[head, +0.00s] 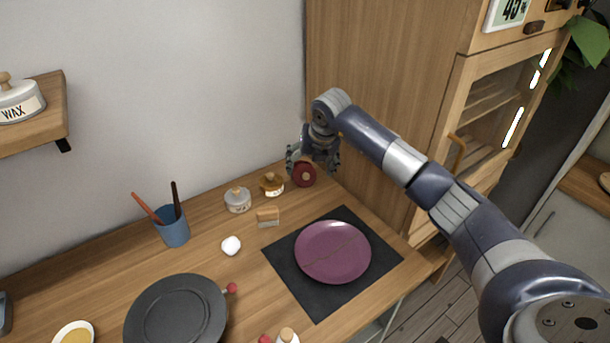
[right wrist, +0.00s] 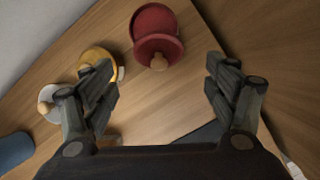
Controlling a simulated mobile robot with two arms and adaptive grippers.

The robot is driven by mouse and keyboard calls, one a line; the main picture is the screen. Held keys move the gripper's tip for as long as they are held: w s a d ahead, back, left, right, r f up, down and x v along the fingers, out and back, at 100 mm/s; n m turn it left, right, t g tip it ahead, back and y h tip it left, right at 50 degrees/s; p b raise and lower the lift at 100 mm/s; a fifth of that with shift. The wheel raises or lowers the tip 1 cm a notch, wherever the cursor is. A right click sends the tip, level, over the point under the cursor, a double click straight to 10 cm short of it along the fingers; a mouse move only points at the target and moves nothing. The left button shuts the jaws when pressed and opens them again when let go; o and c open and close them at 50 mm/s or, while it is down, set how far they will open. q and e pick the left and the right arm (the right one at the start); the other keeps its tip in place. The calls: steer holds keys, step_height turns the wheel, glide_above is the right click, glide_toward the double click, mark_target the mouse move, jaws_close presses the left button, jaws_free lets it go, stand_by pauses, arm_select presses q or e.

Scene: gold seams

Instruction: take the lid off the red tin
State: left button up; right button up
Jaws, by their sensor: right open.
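The red tin (head: 303,175) stands at the back of the wooden counter, near the tall cabinet. My right gripper (head: 313,160) is above and beside it in the head view and partly covers it. In the right wrist view the red tin (right wrist: 153,17) shows at the top, its red lid (right wrist: 158,45) on it with a light wooden knob (right wrist: 158,62). The open, empty fingers of my right gripper (right wrist: 160,68) are to the left and right of the knob in that view. I see no contact. My left gripper is not in view.
A yellow tin (head: 271,184) and a white tin (head: 238,200) stand left of the red one. A blue cup (head: 172,227) holds brushes. A cracked purple plate (head: 333,252) lies on a dark mat (head: 286,275). The wooden cabinet (head: 385,100) rises close behind.

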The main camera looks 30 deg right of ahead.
mark_target(306, 173)
steer(key=shift+w+f+p, duration=0.25)
steer(key=shift+f+p, duration=0.15)
steer(key=shift+f, duration=0.15)
steer(key=p+x, duration=0.1)
steer(key=x, duration=0.3)
steer(key=shift+w+f, duration=0.1)
steer(key=c, duration=0.9)
